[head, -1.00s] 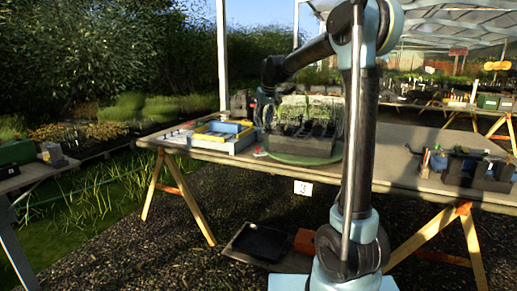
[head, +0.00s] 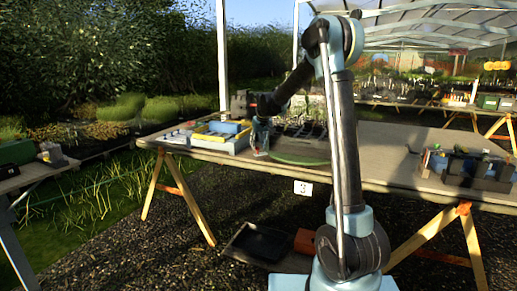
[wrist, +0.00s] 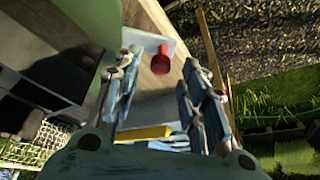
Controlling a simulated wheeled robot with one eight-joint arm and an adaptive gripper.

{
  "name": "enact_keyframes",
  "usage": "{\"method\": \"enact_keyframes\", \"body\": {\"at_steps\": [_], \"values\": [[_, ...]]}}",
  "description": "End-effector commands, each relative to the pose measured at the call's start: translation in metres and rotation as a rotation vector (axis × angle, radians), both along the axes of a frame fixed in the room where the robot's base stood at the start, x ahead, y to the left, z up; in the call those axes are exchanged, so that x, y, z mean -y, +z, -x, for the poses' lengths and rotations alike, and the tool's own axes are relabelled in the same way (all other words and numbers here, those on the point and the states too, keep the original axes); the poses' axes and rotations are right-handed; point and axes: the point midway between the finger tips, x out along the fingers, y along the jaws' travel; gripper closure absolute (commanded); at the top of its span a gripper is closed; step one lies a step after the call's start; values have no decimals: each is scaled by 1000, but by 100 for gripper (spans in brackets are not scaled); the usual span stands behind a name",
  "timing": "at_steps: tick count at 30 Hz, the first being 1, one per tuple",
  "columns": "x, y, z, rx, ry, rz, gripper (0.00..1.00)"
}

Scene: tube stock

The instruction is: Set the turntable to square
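The turntable (head: 300,159) is a flat green disc on the long table, partly behind my arm in the head view. Its green edge (wrist: 92,14) also shows at the upper left of the wrist view. A dark tray of seedlings (head: 302,130) stands on it; in the wrist view the dark tray (wrist: 45,75) lies to the left, at a slant. My arm hides part of it, so I cannot tell its exact angle. My gripper (head: 261,150) is beside the turntable's left side. In the wrist view its fingers (wrist: 160,66) are apart with nothing gripped. A red piece (wrist: 160,60) shows beyond the fingertips.
A yellow and blue box (head: 222,137) stands left of the turntable on the table (head: 385,150). A dark crate with items (head: 478,172) stands at the right. A black tray (head: 258,241) lies below. The tabletop between turntable and crate is mostly clear.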

Motion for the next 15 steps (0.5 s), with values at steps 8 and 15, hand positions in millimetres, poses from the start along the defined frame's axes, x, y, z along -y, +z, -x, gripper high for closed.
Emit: {"method": "enact_keyframes", "body": {"at_steps": [8,15], "values": [[-3,-17,-6,0,0,0,61],[-3,-18,-7,0,0,0,61]]}}
